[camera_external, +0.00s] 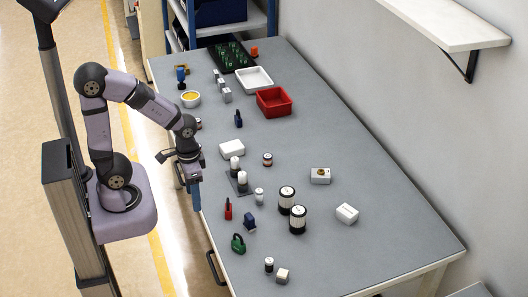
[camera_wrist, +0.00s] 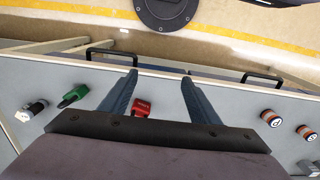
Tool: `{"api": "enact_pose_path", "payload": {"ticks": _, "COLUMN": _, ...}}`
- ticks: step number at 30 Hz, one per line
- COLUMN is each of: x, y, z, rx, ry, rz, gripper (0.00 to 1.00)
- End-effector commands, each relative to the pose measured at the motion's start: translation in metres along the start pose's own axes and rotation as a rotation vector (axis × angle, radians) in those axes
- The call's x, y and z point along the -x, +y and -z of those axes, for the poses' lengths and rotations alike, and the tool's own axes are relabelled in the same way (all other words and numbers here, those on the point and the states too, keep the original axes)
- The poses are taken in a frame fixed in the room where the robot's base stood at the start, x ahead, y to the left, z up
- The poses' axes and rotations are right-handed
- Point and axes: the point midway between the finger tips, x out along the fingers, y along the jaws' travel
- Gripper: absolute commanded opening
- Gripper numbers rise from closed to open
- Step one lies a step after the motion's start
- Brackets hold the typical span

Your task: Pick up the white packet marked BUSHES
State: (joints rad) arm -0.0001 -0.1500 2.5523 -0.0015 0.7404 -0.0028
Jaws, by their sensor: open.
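No lettering can be read in either view, so I cannot tell for sure which thing is the packet marked BUSHES. In the external view, one white box-like item (camera_external: 347,213) lies on the right side of the table and another white block (camera_external: 232,150) lies near the middle. A small pale block (camera_external: 283,275) is at the front. My gripper (camera_external: 196,205) points down at the table's left edge, away from the white items. In the wrist view my gripper (camera_wrist: 160,78) is open with nothing between its fingers.
The grey table (camera_external: 380,255) holds a red bin (camera_external: 273,102), a white tray (camera_external: 254,80), two black-and-white cylinders (camera_external: 298,219), a green item (camera_external: 238,243) and a red item (camera_external: 228,208). The red item also shows in the wrist view (camera_wrist: 141,107). The right front of the table is clear.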

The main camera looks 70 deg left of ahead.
Motion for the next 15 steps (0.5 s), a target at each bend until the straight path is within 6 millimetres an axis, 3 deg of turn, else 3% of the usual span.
{"api": "enact_pose_path", "payload": {"ticks": 11, "x": 0.049, "y": 0.000, "z": 0.001, "rx": 0.000, "ry": 0.008, "rz": 0.000, "gripper": 0.56}}
{"api": "enact_pose_path", "payload": {"ticks": 15, "x": 0.044, "y": 0.009, "z": 0.020, "rx": 0.105, "ry": -0.001, "rz": -0.045, "gripper": 0.56}}
